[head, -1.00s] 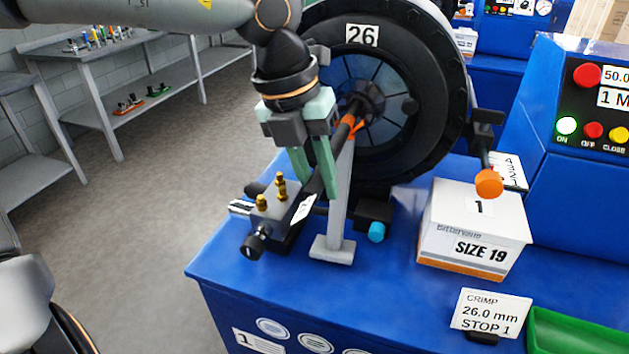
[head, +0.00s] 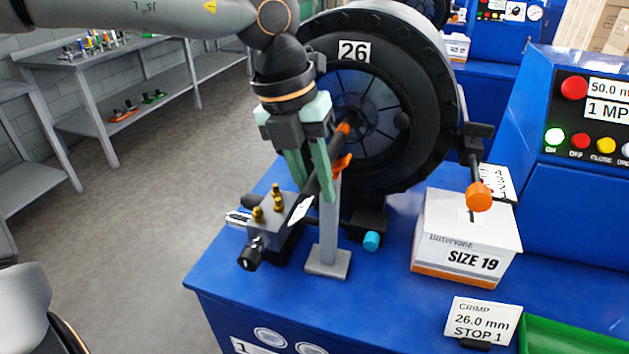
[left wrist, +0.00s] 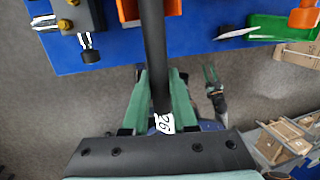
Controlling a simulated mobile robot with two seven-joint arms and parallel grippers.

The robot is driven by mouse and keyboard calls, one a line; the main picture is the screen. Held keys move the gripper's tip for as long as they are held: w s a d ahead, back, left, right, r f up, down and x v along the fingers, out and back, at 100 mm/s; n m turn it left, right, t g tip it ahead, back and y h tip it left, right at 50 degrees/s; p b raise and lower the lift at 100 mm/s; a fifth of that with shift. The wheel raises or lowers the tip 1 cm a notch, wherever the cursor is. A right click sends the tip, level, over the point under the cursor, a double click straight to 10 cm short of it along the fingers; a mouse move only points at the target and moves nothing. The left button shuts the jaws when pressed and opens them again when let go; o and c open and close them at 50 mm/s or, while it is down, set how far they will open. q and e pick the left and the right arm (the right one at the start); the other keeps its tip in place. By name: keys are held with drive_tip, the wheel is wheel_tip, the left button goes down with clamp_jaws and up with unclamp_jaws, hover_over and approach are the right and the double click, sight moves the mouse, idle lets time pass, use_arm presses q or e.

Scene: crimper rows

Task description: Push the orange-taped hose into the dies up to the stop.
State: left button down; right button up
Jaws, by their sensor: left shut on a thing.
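A grey post (head: 329,230) with an orange top stands under the hose. Beside it is a block (head: 272,222) with brass fittings and a black knob. A SIZE 19 box (head: 465,245), a crimp card (head: 483,321) and a green tray (head: 565,338) are to the right.

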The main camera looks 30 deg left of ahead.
use_arm(q)
drive_tip(key=shift+w+r, duration=0.1)
unclamp_jaws()
idle(0.7)
idle(0.3)
drive_tip(key=p+v, duration=0.4)
drive_tip(key=v, duration=0.2)
drive_tip(key=shift+a+r+p, duration=0.15)
drive_tip(key=shift+r+p, duration=0.15)
drive_tip(key=shift+r, duration=0.1)
idle(0.4)
drive_tip(key=shift+s, duration=0.25)
idle(0.4)
